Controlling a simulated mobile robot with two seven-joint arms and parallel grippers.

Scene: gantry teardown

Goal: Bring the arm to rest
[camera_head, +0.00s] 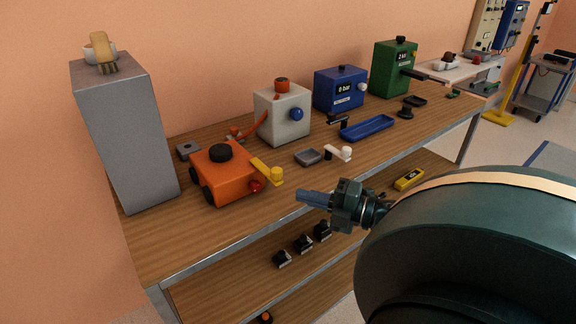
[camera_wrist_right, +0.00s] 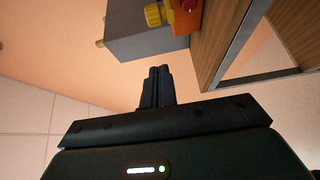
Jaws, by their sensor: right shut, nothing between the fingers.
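My right arm comes in from the right in the head view. Its gripper (camera_head: 314,198) is in front of the near edge of the wooden workbench (camera_head: 190,238). The fingers are together and nothing is between them. In the right wrist view the shut fingers (camera_wrist_right: 157,82) point toward the grey block, with open air around them. My left gripper is in neither view.
An orange machine (camera_head: 225,178) with a yellow lever stands on the bench beside a tall grey block (camera_head: 128,135). White (camera_head: 285,112), blue (camera_head: 338,90) and green (camera_head: 393,68) boxes stand behind. A lower shelf (camera_head: 235,285) holds black parts and a yellow device (camera_head: 409,180).

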